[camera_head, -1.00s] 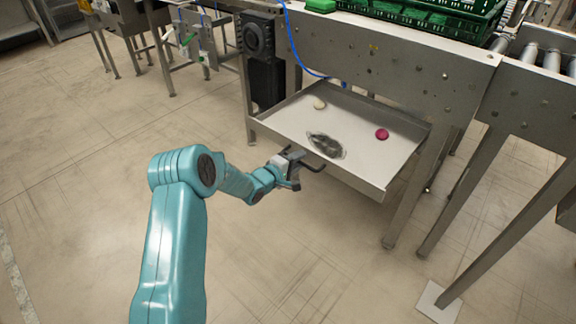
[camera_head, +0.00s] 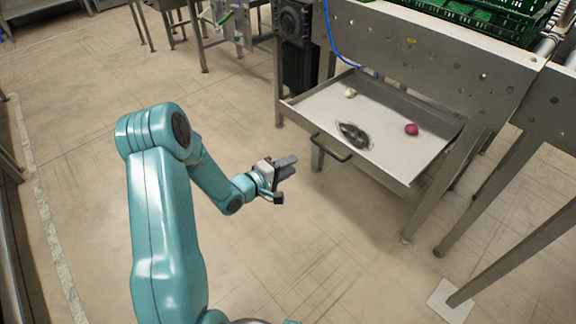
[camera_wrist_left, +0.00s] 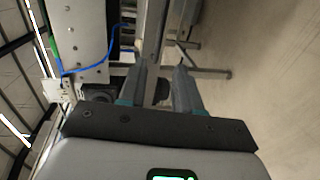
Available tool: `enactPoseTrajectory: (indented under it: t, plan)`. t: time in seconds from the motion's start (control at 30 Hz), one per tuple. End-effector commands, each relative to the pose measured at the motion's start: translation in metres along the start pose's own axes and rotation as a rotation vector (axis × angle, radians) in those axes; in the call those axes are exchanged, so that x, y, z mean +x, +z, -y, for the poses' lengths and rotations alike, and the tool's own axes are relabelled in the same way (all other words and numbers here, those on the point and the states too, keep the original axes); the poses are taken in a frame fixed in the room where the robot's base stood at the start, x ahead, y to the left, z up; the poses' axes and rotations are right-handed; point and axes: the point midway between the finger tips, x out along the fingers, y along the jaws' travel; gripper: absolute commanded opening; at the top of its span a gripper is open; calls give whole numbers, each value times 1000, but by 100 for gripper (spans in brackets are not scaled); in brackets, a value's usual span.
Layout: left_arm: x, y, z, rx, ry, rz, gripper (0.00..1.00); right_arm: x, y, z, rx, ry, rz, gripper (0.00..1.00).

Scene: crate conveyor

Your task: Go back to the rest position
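My left gripper (camera_head: 287,168) is open and empty, in the air to the left of the pulled-out drawer (camera_head: 397,172). It is clear of the drawer's dark handle (camera_head: 331,148). In the left wrist view its two fingers (camera_wrist_left: 162,85) stand apart with nothing between them. My right gripper is not in view.
In the drawer lie a pale round thing (camera_head: 350,93), a dark crumpled thing (camera_head: 354,135) and a dark red round thing (camera_head: 411,129). Green crates (camera_head: 480,22) stand on the metal conveyor frame (camera_head: 430,55). The floor (camera_head: 300,240) around my arm is open.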

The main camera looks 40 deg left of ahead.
Motion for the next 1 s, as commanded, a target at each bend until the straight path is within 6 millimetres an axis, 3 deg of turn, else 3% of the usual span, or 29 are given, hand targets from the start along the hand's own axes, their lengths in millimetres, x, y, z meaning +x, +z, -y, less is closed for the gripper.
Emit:
enactPoseTrajectory:
  t: [0.37, 0.47, 0.57, 0.67, 0.7, 0.77, 0.8, 0.9, 1.0]
  plan:
    - [1, 0, 0, 0, 0, 0, 33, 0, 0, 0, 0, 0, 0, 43]
    - [6, 9, -4, 4, 6, 21, 33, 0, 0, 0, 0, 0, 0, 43]
    - [26, 48, -8, 2, 16, 104, 33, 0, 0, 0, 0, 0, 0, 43]
    - [45, 121, -1, -41, -11, 230, 33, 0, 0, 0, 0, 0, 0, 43]
    - [48, 154, 10, -66, -59, 268, 33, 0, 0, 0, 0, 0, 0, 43]
    - [47, 199, 35, -55, -158, 313, 33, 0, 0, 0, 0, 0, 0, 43]
    - [41, 226, 54, -13, -236, 341, 33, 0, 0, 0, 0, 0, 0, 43]
    - [8, 281, 108, 156, -451, 432, 33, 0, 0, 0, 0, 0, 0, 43]
    - [-41, 310, 155, 357, -651, 554, 33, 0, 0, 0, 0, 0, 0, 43]
